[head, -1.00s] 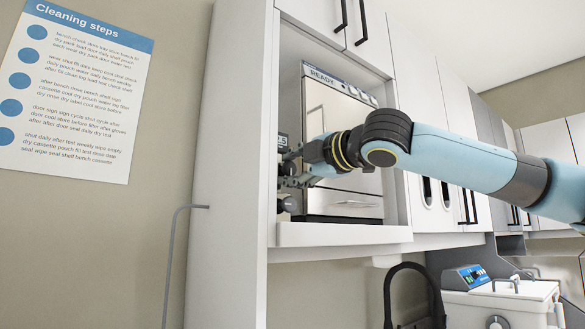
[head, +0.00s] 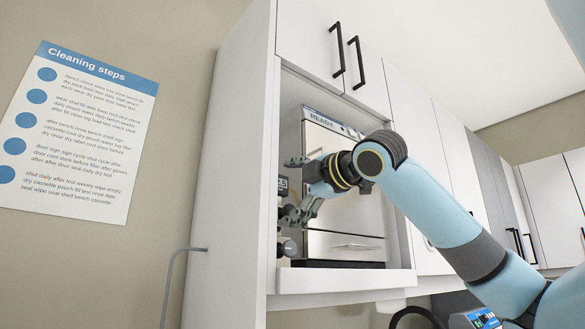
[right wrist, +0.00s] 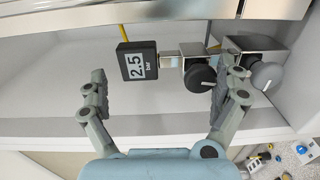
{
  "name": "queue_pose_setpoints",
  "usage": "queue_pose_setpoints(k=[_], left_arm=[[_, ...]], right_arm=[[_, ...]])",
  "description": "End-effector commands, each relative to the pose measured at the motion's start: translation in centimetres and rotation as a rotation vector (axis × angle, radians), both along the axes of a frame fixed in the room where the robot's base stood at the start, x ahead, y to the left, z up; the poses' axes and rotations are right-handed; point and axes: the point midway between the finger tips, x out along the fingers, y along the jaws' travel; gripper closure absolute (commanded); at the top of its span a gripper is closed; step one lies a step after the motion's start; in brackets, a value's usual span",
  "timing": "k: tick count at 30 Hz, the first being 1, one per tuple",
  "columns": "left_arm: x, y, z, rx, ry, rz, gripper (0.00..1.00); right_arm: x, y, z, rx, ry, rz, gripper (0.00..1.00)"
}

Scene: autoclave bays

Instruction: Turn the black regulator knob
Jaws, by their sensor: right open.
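The black regulator knob (right wrist: 200,77) shows in the right wrist view as a round dark knob on a metal valve block, beside a square gauge (right wrist: 137,61) reading 2.5 bar. In the head view the gauge (head: 282,187) is at the bay's left side; the black knob is hard to separate from the fingers there. My right gripper (right wrist: 165,88) is open, its fingers spread with nothing held between them. Its right finger in the wrist view overlaps the black knob's right edge; whether it touches cannot be told. My left gripper is out of view.
A second, greyer knob (right wrist: 266,75) sits close beside the black one, just past the right finger. The steel autoclave (head: 342,190) stands in the bay next to the gripper. The cabinet side panel (head: 235,190) bounds the left. The bay shelf edge (head: 340,282) lies below.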

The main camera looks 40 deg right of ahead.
Motion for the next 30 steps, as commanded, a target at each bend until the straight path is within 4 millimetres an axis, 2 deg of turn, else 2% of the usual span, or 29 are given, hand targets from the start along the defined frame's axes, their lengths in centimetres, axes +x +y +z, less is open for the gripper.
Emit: queue_pose_setpoints(k=[1,6,15,21,22,27,28,29,30], left_arm=[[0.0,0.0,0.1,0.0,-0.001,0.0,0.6],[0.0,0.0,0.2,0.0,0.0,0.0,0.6],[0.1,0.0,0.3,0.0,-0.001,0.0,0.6],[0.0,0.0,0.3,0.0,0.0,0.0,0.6],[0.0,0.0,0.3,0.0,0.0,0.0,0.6],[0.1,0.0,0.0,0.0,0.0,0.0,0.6],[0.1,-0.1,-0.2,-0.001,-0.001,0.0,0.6],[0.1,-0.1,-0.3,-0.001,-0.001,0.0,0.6],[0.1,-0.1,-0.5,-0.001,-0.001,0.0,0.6]], right_arm=[[-0.2,0.1,2.0,0.0,-0.033,0.002,0.25],[-0.3,0.0,4.5,-0.005,-0.037,-0.001,0.25],[-0.4,-0.2,6.4,-0.014,-0.033,-0.007,0.25],[-0.5,-0.2,6.4,-0.013,-0.033,-0.007,0.25],[-0.5,-1.3,1.6,0.006,0.169,-0.064,0.25],[-1.0,-1.3,1.4,0.008,0.167,-0.064,0.27],[-1.2,-1.2,1.4,0.008,0.167,-0.064,0.33],[-1.5,-1.2,1.3,0.008,0.168,-0.063,0.46],[-1.7,-1.1,1.2,0.009,0.17,-0.062,0.46]])
